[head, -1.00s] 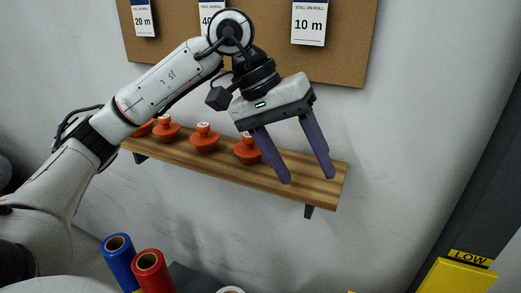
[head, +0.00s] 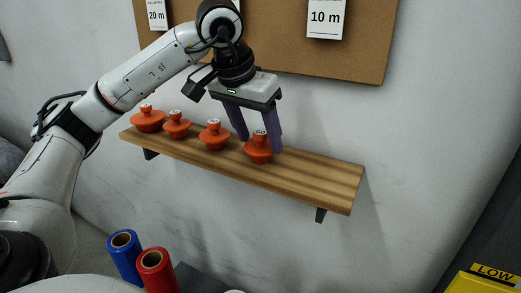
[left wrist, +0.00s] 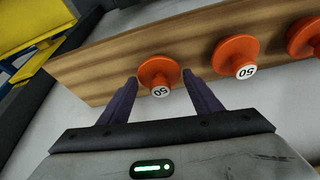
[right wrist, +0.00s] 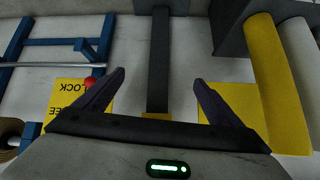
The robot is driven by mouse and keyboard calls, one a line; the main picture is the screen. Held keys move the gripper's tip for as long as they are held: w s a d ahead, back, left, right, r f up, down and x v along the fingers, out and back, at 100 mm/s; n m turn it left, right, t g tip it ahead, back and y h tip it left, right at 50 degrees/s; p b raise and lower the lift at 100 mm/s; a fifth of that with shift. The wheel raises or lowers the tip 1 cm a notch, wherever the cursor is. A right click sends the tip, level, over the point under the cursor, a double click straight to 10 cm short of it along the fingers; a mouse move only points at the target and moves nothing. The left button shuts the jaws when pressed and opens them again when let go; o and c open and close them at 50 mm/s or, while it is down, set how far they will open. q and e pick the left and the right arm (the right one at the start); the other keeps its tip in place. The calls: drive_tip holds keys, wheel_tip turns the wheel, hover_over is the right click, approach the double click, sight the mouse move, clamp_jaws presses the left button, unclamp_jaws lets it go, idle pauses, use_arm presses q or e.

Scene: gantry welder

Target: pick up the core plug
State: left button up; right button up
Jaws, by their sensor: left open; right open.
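Several orange core plugs with white numbered tops stand in a row on the wooden shelf (head: 315,181). The rightmost core plug (head: 258,154) is in front of my left gripper (head: 260,144), which is open. In the left wrist view this plug (left wrist: 158,70), its top marked 50, shows between the two open fingertips (left wrist: 160,76). Whether a finger touches it I cannot tell. Another core plug (head: 214,138) stands just left of it in the head view. My right gripper (right wrist: 159,76) is open and empty, away from the shelf.
A cork board (head: 280,40) with white length cards hangs above the shelf. The shelf's right end is bare. A blue roll (head: 124,257) and a red roll (head: 155,270) stand below. The right wrist view shows a yellow roll (right wrist: 272,85) and blue frame (right wrist: 65,45).

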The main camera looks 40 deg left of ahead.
use_arm(q)
drive_tip(key=shift+x, duration=1.1)
drive_tip(key=c, duration=0.6)
drive_tip(key=shift+r, duration=0.15)
drive_tip(key=shift+c, duration=0.2)
